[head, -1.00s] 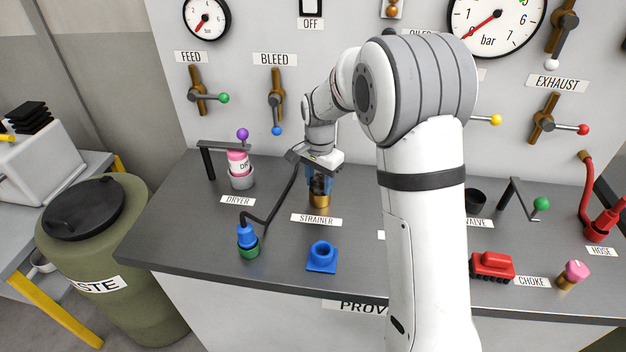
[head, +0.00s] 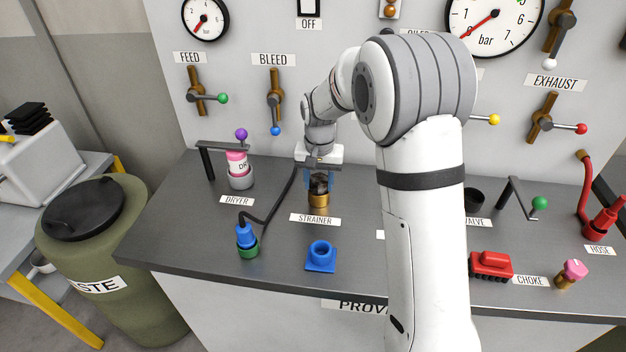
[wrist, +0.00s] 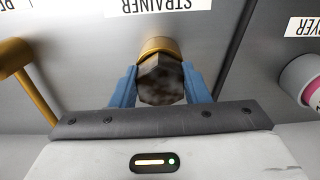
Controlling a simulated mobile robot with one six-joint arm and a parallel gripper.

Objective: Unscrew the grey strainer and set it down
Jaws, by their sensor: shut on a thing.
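The strainer (head: 319,184) is a dark grey, mottled, faceted piece in a brass socket (head: 318,201) behind the STRAINER label. In the wrist view the strainer (wrist: 161,80) fills the space between two blue fingers, with the brass rim (wrist: 158,46) just beyond it. My gripper (head: 320,186) points down from above and is shut on the strainer, one finger on each side. The strainer stands upright at the socket. I cannot tell how far its thread is engaged.
A blue square-based holder (head: 321,257) stands in front of the STRAINER label. A blue plug (head: 246,237) with a black cable is to its left. The dryer (head: 239,170) stands left of my gripper under a grey arm. Bare bench lies between them.

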